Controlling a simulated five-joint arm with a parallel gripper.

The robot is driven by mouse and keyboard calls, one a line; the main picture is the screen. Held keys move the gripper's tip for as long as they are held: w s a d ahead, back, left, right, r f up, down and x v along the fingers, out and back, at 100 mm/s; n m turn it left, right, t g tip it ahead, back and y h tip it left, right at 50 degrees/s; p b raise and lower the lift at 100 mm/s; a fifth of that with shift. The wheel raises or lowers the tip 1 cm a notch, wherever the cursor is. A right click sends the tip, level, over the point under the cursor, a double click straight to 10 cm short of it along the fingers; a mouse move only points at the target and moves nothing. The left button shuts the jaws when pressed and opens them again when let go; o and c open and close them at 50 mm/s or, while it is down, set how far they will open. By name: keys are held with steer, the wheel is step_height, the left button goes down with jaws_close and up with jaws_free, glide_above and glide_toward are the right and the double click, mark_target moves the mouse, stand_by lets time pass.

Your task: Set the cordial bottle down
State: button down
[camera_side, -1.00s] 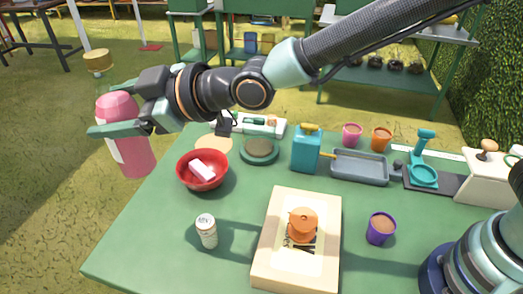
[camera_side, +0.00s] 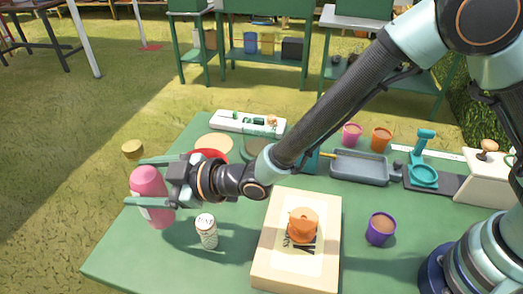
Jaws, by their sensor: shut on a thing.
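The cordial bottle (camera_side: 150,187) is pink with a gold cap and a pale label, at the left side of the table. My gripper (camera_side: 150,182) is shut on it, with one green finger above and one below in the picture. The bottle is nearly upright, tilted slightly. It appears over the left part of the green table (camera_side: 128,254); I cannot tell whether its base touches the top.
A white tin (camera_side: 206,231) stands just right of the bottle. The red bowl (camera_side: 207,157) behind is partly hidden by my arm. A cream box (camera_side: 262,262) with an orange item (camera_side: 303,225) is at centre, and a purple pot (camera_side: 380,229) right. The table's front left corner is clear.

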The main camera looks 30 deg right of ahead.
steer(key=shift+f, duration=2.05)
steer(key=shift+f, duration=0.15)
jaws_free()
steer(key=shift+f, duration=0.2)
steer(key=v, duration=0.7)
steer(key=w+d+r+m+h, duration=0.3)
steer(key=d+r, duration=0.2)
steer(key=d, duration=0.5)
steer(key=w+d+r+m+h, duration=0.2)
steer(key=d+r+m+h, duration=0.25)
steer(key=d, duration=0.65)
steer(key=s+d+r+m+g+h, duration=0.1)
steer(key=s+d+r+m+g, duration=0.1)
steer(key=s+d, duration=0.5)
steer(key=s+d+r+m+g+h, duration=0.2)
steer(key=s+d, duration=0.5)
steer(key=d, duration=0.4)
steer(key=shift+r+m+g, duration=0.3)
steer(key=shift+m, duration=0.55)
